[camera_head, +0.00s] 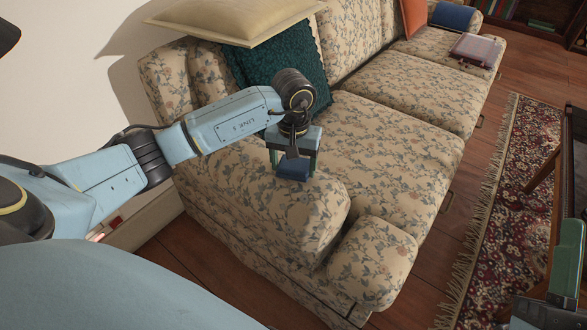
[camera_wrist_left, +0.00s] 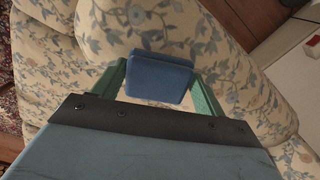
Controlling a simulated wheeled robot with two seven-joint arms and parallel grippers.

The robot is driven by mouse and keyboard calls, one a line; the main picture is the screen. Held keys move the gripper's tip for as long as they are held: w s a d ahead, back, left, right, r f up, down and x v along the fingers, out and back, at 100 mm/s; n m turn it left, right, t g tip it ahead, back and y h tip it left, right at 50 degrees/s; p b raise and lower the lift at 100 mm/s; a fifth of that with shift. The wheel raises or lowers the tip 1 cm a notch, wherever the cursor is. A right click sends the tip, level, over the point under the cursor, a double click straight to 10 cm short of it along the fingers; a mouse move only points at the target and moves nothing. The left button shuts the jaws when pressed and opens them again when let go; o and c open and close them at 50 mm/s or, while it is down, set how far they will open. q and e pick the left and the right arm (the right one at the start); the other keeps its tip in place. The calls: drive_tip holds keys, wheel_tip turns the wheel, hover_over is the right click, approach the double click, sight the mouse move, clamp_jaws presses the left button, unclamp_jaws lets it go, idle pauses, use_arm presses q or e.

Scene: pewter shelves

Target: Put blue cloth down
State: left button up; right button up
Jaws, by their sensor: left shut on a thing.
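The blue cloth (camera_head: 293,170) is a small, folded, block-like piece. My left gripper (camera_head: 293,160) is shut on it, pointing down over the near armrest of the floral sofa (camera_head: 400,98). In the left wrist view the cloth (camera_wrist_left: 158,77) sits between the green fingers, with the floral fabric behind it. I cannot tell whether the cloth touches the armrest. Part of my right gripper (camera_head: 562,270) shows at the right edge; its jaw opening is not clear.
A dark green cushion (camera_head: 290,68) and a beige cushion (camera_head: 235,18) are at the sofa's near end. The seats are mostly clear. A pinkish case (camera_head: 475,50) and a blue item (camera_head: 453,16) are at the far end. A patterned rug (camera_head: 525,165) lies right.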

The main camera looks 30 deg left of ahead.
use_arm(q)
drive_tip(key=shift+f, duration=0.4)
use_arm(e)
drive_tip(key=shift+s+d+r+t, duration=0.1)
drive_tip(key=shift+s+r+t, duration=0.1)
drive_tip(key=shift+t, duration=0.1)
use_arm(q)
drive_tip(key=shift+f, duration=0.2)
drive_tip(key=o, duration=0.9)
use_arm(e)
drive_tip(key=shift+s+r, duration=0.15)
use_arm(q)
drive_tip(key=shift+r, duration=0.1)
